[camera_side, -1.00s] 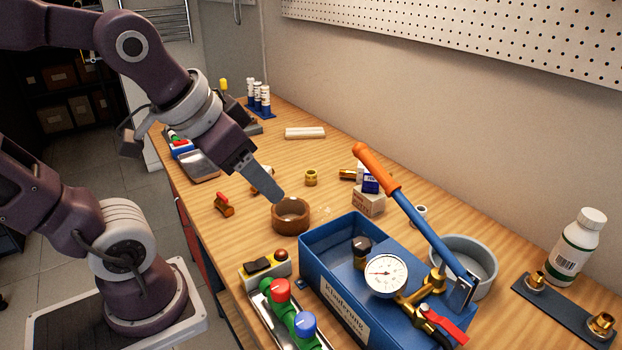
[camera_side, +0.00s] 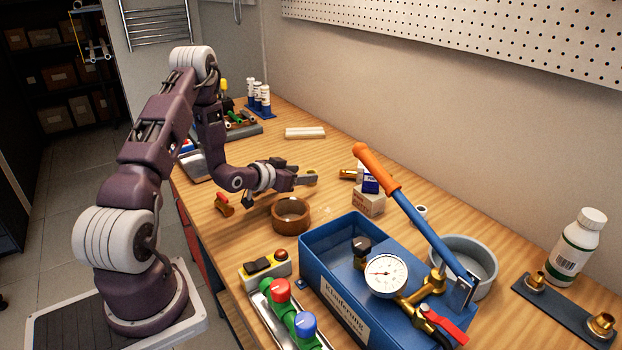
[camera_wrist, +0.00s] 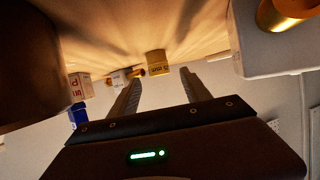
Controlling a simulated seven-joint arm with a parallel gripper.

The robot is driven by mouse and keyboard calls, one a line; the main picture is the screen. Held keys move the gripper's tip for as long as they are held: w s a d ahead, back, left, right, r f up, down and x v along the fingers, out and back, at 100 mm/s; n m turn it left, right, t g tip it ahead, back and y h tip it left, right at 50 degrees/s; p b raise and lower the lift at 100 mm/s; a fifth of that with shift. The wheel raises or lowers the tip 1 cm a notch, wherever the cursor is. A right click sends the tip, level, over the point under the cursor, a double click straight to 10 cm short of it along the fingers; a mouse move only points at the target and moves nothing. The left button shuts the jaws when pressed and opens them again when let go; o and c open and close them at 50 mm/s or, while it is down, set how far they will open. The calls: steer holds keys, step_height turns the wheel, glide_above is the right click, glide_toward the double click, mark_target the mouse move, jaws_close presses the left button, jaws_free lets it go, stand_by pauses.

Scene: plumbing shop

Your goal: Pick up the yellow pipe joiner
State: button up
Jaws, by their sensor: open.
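The yellow pipe joiner (camera_wrist: 156,64) stands on the wooden bench. It appears centred between and beyond my fingertips in the wrist view, where the picture is upside down. In the side view the joiner (camera_side: 313,175) is partly hidden behind the end of my gripper (camera_side: 304,180). My gripper (camera_wrist: 160,78) is open and empty, held low and nearly level over the bench, with its fingers pointing at the joiner. I cannot tell the exact gap between fingertips and joiner.
A brown ring (camera_side: 291,228) sits nearer the camera. A small box (camera_side: 368,202) with a blue one on it and a brass fitting (camera_side: 347,174) lie right of the joiner. A red-handled valve (camera_side: 223,204) is at left.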

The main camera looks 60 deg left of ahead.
mark_target(314, 172)
steer(key=x, duration=0.3)
steer(key=shift+w, duration=0.15)
jaws_close()
